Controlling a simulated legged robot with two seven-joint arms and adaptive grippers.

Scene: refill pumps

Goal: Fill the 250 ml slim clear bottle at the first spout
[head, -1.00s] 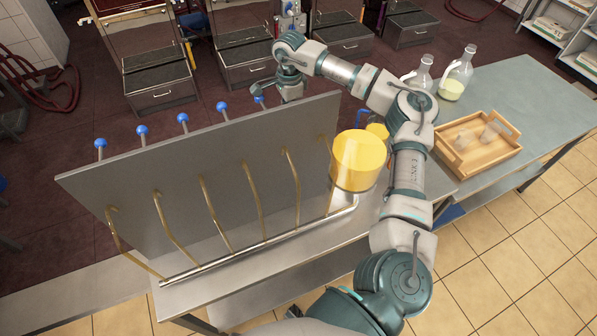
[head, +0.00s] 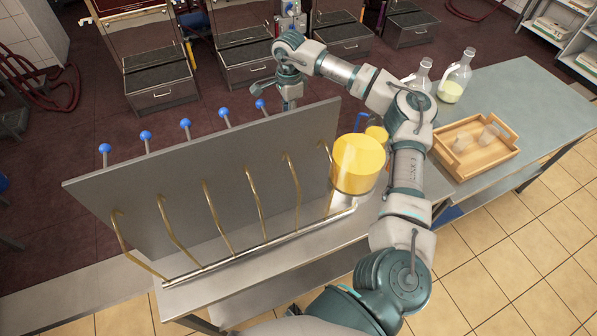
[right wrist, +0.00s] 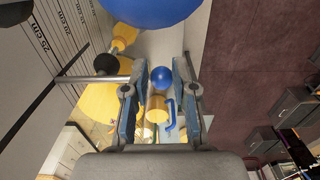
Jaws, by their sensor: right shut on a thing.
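My right gripper (head: 290,97) is behind the upright grey panel (head: 210,165), near its top right corner, partly hidden by it. In the right wrist view its two fingers (right wrist: 162,70) sit on either side of a small blue knob (right wrist: 162,78), in line with a metal rod; it is shut on this knob. Several bent brass spouts stand on the panel's near side, including one at the far left (head: 122,235) and one near the right end (head: 293,180). I cannot make out the slim clear bottle with certainty. My left gripper is not in view.
More blue knobs (head: 185,123) line the panel's far side; a large one (right wrist: 155,8) is close above. A yellow vessel (head: 358,165) stands at the panel's right end. Behind my arm are clear jugs (head: 456,76) and a wooden tray (head: 448,163) holding small clear vessels.

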